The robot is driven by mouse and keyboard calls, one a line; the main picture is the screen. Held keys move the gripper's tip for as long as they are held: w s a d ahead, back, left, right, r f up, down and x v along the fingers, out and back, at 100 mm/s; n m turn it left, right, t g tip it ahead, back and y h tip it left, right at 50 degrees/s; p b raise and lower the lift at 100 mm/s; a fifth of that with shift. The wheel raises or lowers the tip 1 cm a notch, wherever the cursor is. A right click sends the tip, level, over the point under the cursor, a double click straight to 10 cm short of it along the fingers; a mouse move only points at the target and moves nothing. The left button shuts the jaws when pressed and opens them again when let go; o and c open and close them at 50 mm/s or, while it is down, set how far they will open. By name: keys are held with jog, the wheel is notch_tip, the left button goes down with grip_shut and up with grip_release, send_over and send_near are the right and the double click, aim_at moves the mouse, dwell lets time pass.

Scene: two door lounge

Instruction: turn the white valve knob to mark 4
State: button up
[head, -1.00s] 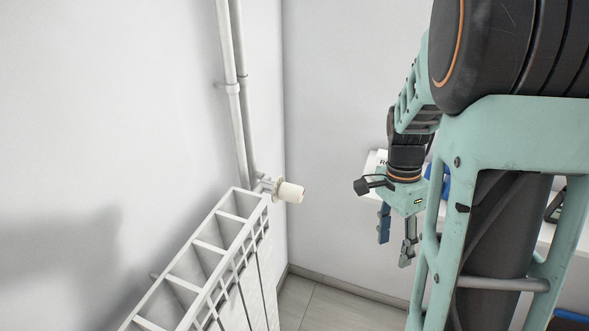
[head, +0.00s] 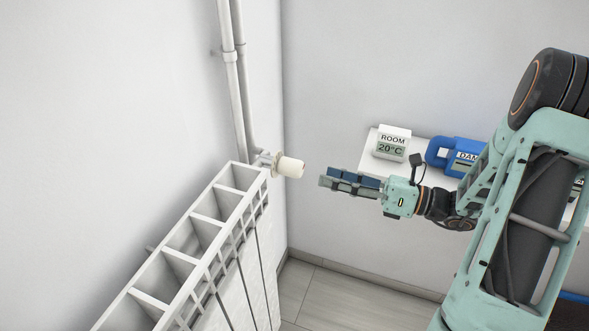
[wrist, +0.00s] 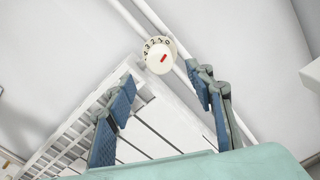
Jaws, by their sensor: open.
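The white valve knob (head: 290,167) sticks out sideways from the pipe joint at the radiator's far end. In the wrist view the knob (wrist: 160,54) shows its round face with a red mark and a dial of digits, among them 0, 1, 2 and 3, along its upper edge. My gripper (head: 325,180) is level, to the right of the knob and apart from it, with its fingers pointing at it. In the wrist view my gripper's fingers (wrist: 165,92) are spread and empty, with the knob beyond and between them.
The white radiator (head: 225,215) stands along the left wall, under two vertical pipes (head: 238,90). On a white shelf at the right are a room thermometer reading 20°C (head: 391,144) and a blue object (head: 440,150). The space between gripper and knob is clear.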

aim_at(302, 171)
jog(key=x, duration=1)
jog(key=shift+a, duration=0.1)
jog(key=shift+c, duration=0.7)
jog(key=c, duration=1)
